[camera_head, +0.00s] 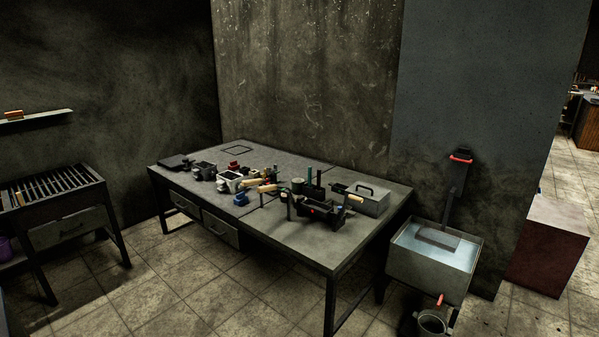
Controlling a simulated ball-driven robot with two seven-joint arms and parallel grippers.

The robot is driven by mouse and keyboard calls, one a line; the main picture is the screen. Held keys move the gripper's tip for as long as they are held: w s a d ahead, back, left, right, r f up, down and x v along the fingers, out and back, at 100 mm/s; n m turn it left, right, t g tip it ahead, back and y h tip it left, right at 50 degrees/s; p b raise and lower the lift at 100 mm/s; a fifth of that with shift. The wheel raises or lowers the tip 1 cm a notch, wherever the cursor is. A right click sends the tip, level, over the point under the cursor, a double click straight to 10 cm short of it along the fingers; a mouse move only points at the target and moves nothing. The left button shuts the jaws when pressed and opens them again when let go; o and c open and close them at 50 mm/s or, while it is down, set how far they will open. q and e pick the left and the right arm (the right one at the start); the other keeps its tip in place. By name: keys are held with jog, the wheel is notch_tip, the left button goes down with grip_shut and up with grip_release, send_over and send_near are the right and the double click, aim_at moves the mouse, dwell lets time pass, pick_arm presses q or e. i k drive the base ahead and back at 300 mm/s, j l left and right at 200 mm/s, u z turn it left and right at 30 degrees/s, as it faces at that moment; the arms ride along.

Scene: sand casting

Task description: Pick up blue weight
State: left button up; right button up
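A small blue object (240,199), which looks like the blue weight, sits on the grey worktable (330,238) near the middle of its front edge. It stands among several small tools, just below a wooden-handled one (269,188). It is small in this view, so its exact shape is hard to tell. Neither of my grippers shows in the view.
A black vise-like tool (318,212) and a grey box with a handle (361,199) stand at the table's right. A water tank (432,272) stands right of the table, a slatted bench (52,202) at left. The tiled floor (165,290) before the table is clear.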

aim_at(241, 200)
jog(key=i+j+u, duration=0.1)
jog(key=i+u, duration=0.25)
jog(key=i, duration=0.4)
jog(key=i+l+u, duration=0.1)
jog(key=i+u, duration=0.2)
jog(key=i, duration=0.45)
jog(key=i+j+z, duration=0.8)
jog(key=i+j, duration=0.15)
jog(key=j, duration=0.25)
